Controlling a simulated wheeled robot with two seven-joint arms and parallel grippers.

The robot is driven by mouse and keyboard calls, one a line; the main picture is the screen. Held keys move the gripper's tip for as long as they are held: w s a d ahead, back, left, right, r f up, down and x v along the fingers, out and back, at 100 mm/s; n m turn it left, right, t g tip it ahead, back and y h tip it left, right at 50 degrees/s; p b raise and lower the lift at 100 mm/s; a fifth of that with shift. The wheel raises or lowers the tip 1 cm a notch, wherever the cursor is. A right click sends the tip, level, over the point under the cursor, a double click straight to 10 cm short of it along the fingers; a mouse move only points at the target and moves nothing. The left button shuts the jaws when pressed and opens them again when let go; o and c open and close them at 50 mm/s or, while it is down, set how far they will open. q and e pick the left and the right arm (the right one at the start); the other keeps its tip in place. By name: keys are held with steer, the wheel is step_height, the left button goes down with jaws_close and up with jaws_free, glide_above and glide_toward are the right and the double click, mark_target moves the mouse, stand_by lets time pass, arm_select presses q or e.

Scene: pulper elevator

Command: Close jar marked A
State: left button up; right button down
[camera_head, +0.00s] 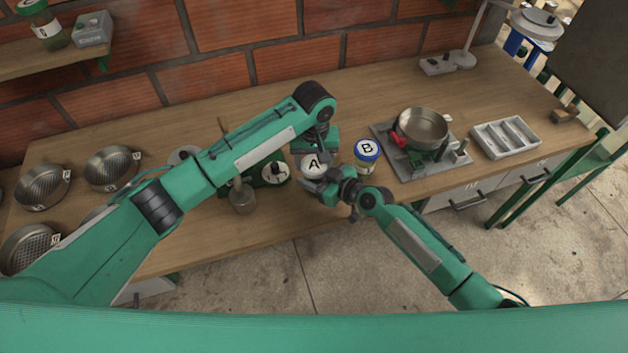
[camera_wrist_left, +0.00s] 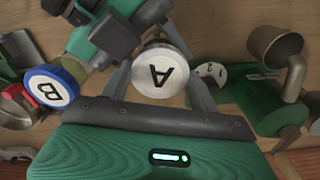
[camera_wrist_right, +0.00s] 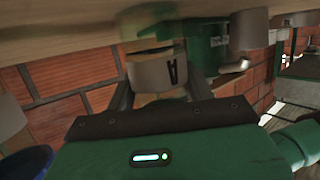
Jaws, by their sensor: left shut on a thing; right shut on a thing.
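Jar A (camera_head: 313,165) stands near the table's front edge, its white top marked A. My left gripper (camera_head: 316,151) reaches it from above and is shut on its white lid (camera_wrist_left: 160,68), which sits between the fingers in the left wrist view. My right gripper (camera_head: 326,184) comes in from the front right and is shut on the jar's body, whose label A (camera_wrist_right: 170,72) shows between the fingers in the right wrist view. The grippers hide much of the jar, so I cannot tell whether the lid is fully seated.
Jar B (camera_head: 367,152) with a blue lid stands close on the right. A green device with a round dial (camera_head: 275,173) and a metal cup (camera_head: 243,198) are close on the left.

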arm_select(q)
steer(key=o, duration=1.1)
steer(key=shift+r, duration=0.1)
steer(key=shift+r, duration=2.2)
steer(key=shift+r, duration=0.1)
steer(key=shift+c, duration=0.5)
steer(key=shift+r+n, duration=1.6)
steer(key=shift+r, duration=0.05)
